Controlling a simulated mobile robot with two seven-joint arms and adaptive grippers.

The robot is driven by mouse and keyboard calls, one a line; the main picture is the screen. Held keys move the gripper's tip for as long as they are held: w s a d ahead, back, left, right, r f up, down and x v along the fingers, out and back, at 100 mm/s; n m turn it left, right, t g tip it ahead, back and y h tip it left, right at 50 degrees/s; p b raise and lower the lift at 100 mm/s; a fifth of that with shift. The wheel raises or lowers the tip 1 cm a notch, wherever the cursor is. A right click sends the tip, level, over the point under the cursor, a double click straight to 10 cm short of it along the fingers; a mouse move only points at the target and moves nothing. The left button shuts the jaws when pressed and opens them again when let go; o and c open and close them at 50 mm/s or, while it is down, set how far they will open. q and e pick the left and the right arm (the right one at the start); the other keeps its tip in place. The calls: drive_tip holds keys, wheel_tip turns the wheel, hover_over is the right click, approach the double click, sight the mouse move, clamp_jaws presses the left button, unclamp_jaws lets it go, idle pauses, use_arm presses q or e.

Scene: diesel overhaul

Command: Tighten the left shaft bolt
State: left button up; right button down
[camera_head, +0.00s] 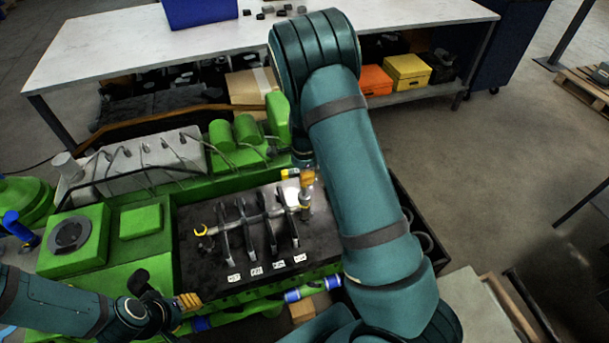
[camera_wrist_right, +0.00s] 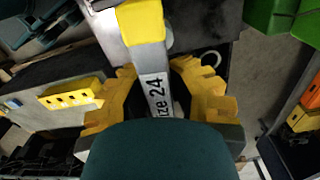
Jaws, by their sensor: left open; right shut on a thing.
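The rocker shaft (camera_head: 250,218), with several dark rocker arms, lies on the dark top of the green engine (camera_head: 150,272). A small yellow part (camera_head: 202,230) sits at its left end; I cannot make out the left shaft bolt itself. My right gripper (camera_wrist_right: 158,92) is shut on a grey tool (camera_wrist_right: 155,75) with a yellow end and a label reading "size 24". In the head view my right arm hides most of that gripper, near an upright metal piece at the shaft's right end. My left gripper (camera_head: 190,301) is open and empty, at the engine's front left.
A white workbench (camera_head: 110,50) stands behind the engine, with a blue bin (camera_head: 200,12) on top and orange (camera_head: 374,80) and yellow (camera_head: 406,71) boxes below. A pallet (camera_head: 588,85) lies at the far right.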

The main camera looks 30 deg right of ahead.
drive_tip(key=n+b, duration=0.1)
drive_tip(key=n, duration=0.6)
drive_tip(key=n+b, duration=0.1)
drive_tip(key=n, duration=0.5)
drive_tip(key=shift+n+b, duration=0.3)
drive_tip(key=shift+b, duration=0.05)
drive_tip(key=shift+d, duration=0.1)
drive_tip(key=shift+f, duration=0.15)
